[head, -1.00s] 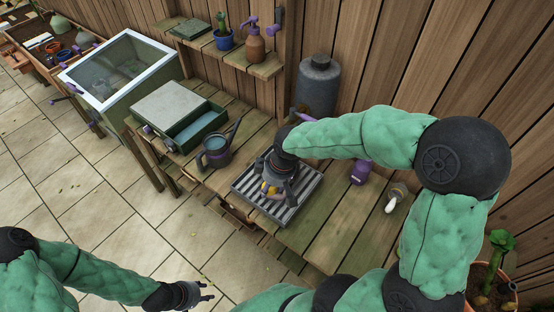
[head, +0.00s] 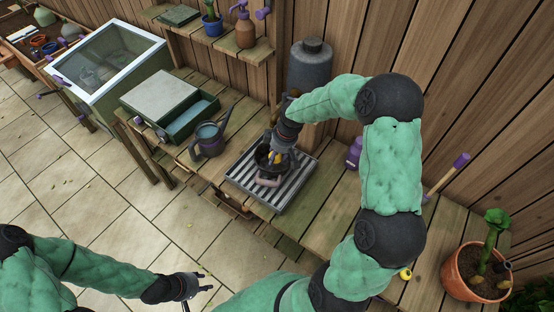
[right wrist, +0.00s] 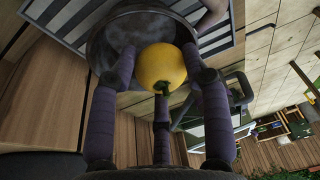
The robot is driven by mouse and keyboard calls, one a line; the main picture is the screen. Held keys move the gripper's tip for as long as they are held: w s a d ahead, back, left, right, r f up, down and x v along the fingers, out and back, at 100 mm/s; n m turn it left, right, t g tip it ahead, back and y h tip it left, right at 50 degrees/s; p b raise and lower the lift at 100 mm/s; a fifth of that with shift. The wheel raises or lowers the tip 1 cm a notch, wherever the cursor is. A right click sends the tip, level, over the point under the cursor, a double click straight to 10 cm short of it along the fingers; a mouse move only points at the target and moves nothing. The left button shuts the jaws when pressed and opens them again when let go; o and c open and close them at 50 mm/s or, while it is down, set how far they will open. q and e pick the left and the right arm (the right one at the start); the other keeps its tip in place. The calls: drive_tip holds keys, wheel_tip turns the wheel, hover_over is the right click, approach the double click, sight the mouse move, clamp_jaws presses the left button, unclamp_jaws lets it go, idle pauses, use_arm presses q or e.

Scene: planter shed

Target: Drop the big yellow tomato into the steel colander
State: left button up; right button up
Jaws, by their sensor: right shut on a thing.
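The big yellow tomato (right wrist: 162,66) is between the purple fingers of my right gripper (right wrist: 161,110), which is shut on it. In the head view, my right gripper (head: 281,152) points down over the steel colander (head: 262,157), and only a little of the tomato shows. The colander stands on a grey ribbed tray (head: 244,182). In the right wrist view, the round metal bowl of the colander (right wrist: 112,38) lies just beyond the tomato; whether they touch I cannot tell. My left gripper (head: 204,283) is open and empty over the paved floor, away from the bench.
A watering can (head: 208,141) stands left of the tray, with a green box with an open drawer (head: 190,122) behind it. A dark grey tank (head: 310,67) stands against the wall. A potted cactus (head: 472,275) is at the far right.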

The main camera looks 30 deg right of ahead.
sight(277, 162)
drive_tip(key=x, duration=0.3)
drive_tip(key=shift+s+d+f+b, duration=0.1)
drive_tip(key=shift+d+f+b, duration=0.2)
drive_tip(key=shift+d+f, duration=0.1)
drive_tip(key=shift+r, duration=0.1)
drive_tip(key=shift+f, duration=0.35)
drive_tip(key=shift+s+a+f+b, duration=0.2)
drive_tip(key=shift+s+f+b, duration=0.1)
drive_tip(key=shift+b, duration=0.15)
drive_tip(key=o, duration=0.6)
drive_tip(key=shift+w+f, duration=0.1)
drive_tip(key=shift+f, duration=0.05)
